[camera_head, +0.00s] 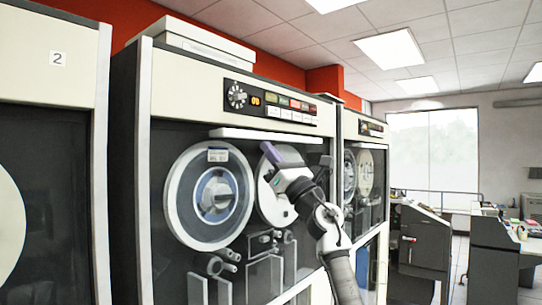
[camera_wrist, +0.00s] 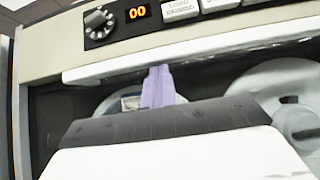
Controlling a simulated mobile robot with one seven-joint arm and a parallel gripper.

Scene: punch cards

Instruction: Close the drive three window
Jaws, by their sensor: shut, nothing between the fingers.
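The tape drive (camera_head: 142,150) in the middle of the head view stands right of a drive labelled 2; no number of its own shows. A white horizontal bar (camera_head: 240,133) runs across the top of its reel bay, just under the control panel; it also shows in the wrist view (camera_wrist: 230,45). I cannot tell whether glass covers the reels. My gripper (camera_head: 268,150) is in front of the bay's upper part, its purple fingers together and empty. In the wrist view the fingertips (camera_wrist: 158,70) appear just below the bar; contact cannot be told.
A left reel (camera_head: 180,198) and a right reel, partly hidden by my arm, sit in the bay. The control panel (camera_head: 270,100) has a dial and an orange display. Another drive (camera_head: 348,125) stands to the right. Grey desks (camera_head: 425,240) stand farther right, with floor between.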

